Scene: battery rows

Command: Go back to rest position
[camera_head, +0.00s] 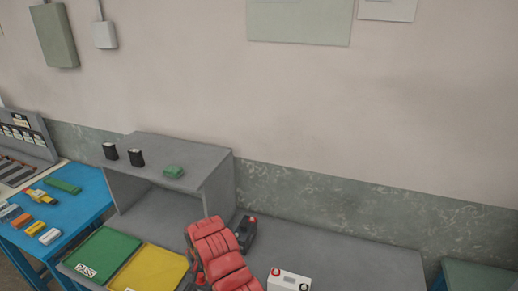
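Neither of my grippers shows in the head view. A grey bench (345,262) runs along the wall, with a grey open-fronted shelf box (215,180) on it. Two small black cylinders (136,158) and a green block (173,171) sit on top of the box. A green mat marked PASS (103,252) and a yellow mat (152,271) lie in front of it. A black battery-like box (246,233) and a white one with a red terminal (288,281) stand on the bench.
A red ribbed shape (220,255) hides part of the bench; I cannot tell what it is. A blue table (83,203) at the left holds several small orange, yellow and white items and a green block (63,186). The bench's right part is clear.

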